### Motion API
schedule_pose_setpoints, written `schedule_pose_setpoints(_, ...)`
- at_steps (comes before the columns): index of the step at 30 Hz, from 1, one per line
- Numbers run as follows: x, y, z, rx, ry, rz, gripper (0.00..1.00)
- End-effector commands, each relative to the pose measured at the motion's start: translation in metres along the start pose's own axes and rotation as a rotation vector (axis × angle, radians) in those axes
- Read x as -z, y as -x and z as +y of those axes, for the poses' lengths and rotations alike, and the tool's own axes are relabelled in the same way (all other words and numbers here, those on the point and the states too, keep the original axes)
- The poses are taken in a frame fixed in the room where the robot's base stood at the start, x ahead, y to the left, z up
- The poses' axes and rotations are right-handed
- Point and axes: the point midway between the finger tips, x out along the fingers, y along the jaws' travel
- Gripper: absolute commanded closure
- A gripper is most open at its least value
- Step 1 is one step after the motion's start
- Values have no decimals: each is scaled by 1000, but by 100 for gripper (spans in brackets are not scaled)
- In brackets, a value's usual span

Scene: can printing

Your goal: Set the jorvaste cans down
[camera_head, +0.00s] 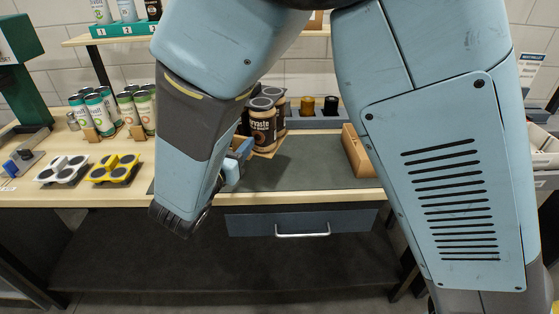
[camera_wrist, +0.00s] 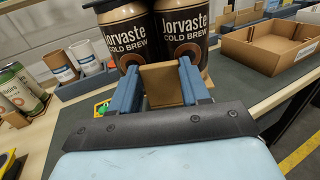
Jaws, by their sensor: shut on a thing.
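The brown jorvaste cans (camera_head: 262,127) with dark lids stand grouped upright over the dark mat (camera_head: 315,176), partly hidden by my arm in the head view. In the wrist view two show side by side, a left can (camera_wrist: 127,38) and a right can (camera_wrist: 183,32). A tan tab (camera_wrist: 162,86) sticks out in front of them. My gripper (camera_wrist: 160,80) has its blue fingers shut on this tab. My gripper (camera_head: 239,162) also shows in the head view, left of the cans. I cannot tell whether the pack touches the mat.
Green-and-white cans (camera_head: 97,112), a white tray (camera_head: 62,169) and a yellow tray (camera_head: 113,168) stand on the left. A grey holder (camera_head: 315,119) is behind, and a cardboard box (camera_head: 356,150) stands at right. The mat's front is clear, above a drawer (camera_head: 300,222).

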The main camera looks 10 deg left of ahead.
Motion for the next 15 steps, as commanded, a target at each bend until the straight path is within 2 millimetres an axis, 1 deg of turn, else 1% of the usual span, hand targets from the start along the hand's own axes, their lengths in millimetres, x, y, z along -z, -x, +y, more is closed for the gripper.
schedule_pose_setpoints(1,5,-9,-4,0,3,0,85)
schedule_pose_setpoints(7,23,-45,-20,0,3,-1,85)
schedule_pose_setpoints(12,51,-65,-29,-2,6,0,85)
schedule_pose_setpoints(15,63,-74,-33,-2,4,0,85)
